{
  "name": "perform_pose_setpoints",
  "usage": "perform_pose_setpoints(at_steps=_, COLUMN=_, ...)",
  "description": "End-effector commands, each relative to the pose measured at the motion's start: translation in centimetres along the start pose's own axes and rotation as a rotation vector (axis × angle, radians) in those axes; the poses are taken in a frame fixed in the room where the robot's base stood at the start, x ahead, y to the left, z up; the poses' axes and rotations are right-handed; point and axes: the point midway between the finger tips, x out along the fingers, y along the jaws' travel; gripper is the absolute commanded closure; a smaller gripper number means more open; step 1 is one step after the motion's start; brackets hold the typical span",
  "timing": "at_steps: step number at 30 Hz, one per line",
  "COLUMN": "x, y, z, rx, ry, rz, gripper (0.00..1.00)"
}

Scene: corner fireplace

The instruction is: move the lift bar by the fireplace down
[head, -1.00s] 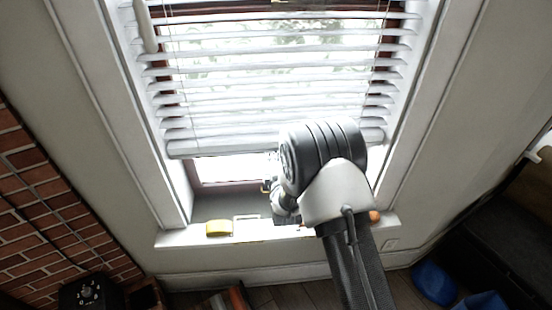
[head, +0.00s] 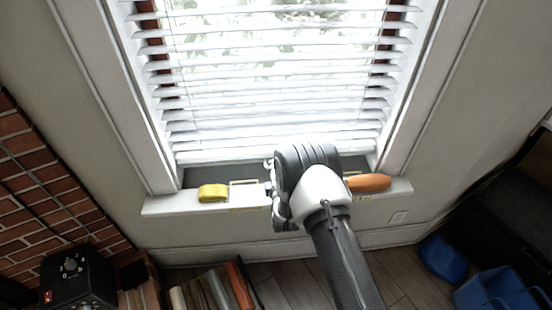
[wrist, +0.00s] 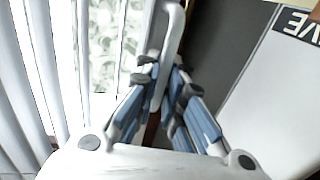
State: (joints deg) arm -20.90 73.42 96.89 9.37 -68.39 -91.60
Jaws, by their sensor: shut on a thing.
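The lift bar (head: 222,157) is the white bottom rail of the window blind, beside the brick of the fireplace (head: 40,175). It hangs roughly level just above the window sill (head: 165,205). In the wrist view, a white bar (wrist: 171,32) runs between the blue-padded fingers of my gripper (wrist: 163,78), which is shut on it. The blind's slats (head: 265,95) are spread out over the window above.
A yellow object (head: 212,193) lies on the sill left of my gripper, and an orange-brown object (head: 368,182) lies to the right. Below are a black box (head: 75,283), books (head: 228,288) and a blue bin (head: 490,290). White window trim borders the blind on both sides.

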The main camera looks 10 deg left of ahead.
Motion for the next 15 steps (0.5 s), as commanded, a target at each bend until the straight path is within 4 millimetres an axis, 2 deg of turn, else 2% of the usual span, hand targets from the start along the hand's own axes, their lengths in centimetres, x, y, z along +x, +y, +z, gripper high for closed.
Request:
perform_pose_setpoints(at_steps=1, x=0.0, y=-1.1, z=0.0, rx=-0.001, ry=0.001, rz=-0.009, gripper=1.00)
perform_pose_setpoints(at_steps=5, x=0.2, y=-2.0, z=0.0, rx=-0.001, ry=0.001, rz=-0.008, gripper=1.00)
perform_pose_setpoints(at_steps=15, x=0.3, y=-2.3, z=0.0, rx=-0.001, ry=0.001, rz=-0.006, gripper=1.00)
